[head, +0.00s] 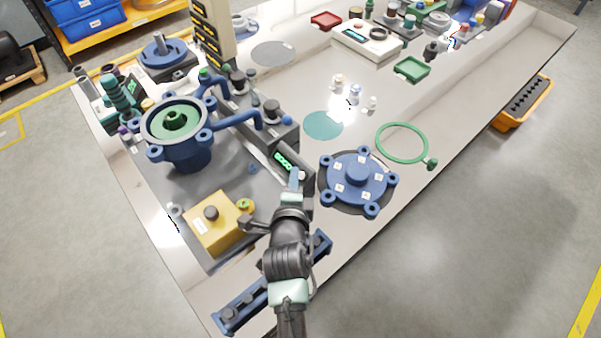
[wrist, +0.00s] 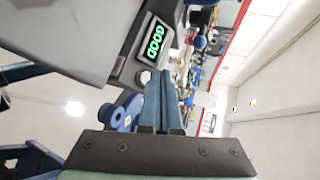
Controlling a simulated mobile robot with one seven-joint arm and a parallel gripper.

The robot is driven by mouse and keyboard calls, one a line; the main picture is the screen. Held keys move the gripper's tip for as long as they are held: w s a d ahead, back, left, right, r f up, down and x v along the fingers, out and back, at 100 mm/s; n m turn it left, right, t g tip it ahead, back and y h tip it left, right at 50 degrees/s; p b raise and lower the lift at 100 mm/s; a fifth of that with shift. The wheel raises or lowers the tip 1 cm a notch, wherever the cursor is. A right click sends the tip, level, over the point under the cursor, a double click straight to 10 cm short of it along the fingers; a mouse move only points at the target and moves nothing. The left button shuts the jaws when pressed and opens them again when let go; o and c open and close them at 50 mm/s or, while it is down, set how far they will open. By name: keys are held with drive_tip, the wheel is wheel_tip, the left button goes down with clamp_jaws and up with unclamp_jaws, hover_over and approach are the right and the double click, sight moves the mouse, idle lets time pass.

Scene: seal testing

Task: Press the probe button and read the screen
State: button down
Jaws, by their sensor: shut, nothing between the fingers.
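The probe is a dark grey block with a small screen (head: 285,161) lit green, at the middle of the test bench. In the wrist view the screen (wrist: 154,42) reads GOOD in green letters, turned sideways. My gripper (head: 296,175) is shut and empty, its blue fingers just below the screen at the probe's near end. In the wrist view the closed fingertips (wrist: 162,75) lie close beside the screen's edge. I cannot tell whether they touch the probe. The button is not clearly visible, likely hidden by the fingers.
A blue housing with a green inside (head: 180,150) stands left of the probe. A yellow box with a black knob (head: 213,224) sits front left. A blue flanged cover (head: 357,178) lies close on the right, with a green ring (head: 378,143) beyond it.

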drive_tip(key=shift+s+a+r+p, duration=0.2)
drive_tip(key=shift+s+a+r, duration=0.2)
drive_tip(key=shift+r, duration=0.25)
drive_tip(key=shift+s+a+r+p, duration=0.15)
drive_tip(key=shift+s+a+r, duration=0.1)
drive_tip(key=shift+a+r, duration=0.35)
drive_tip(key=shift+s+a+r+p, duration=0.2)
drive_tip(key=shift+s+a+r, duration=0.2)
drive_tip(key=shift+r, duration=0.25)
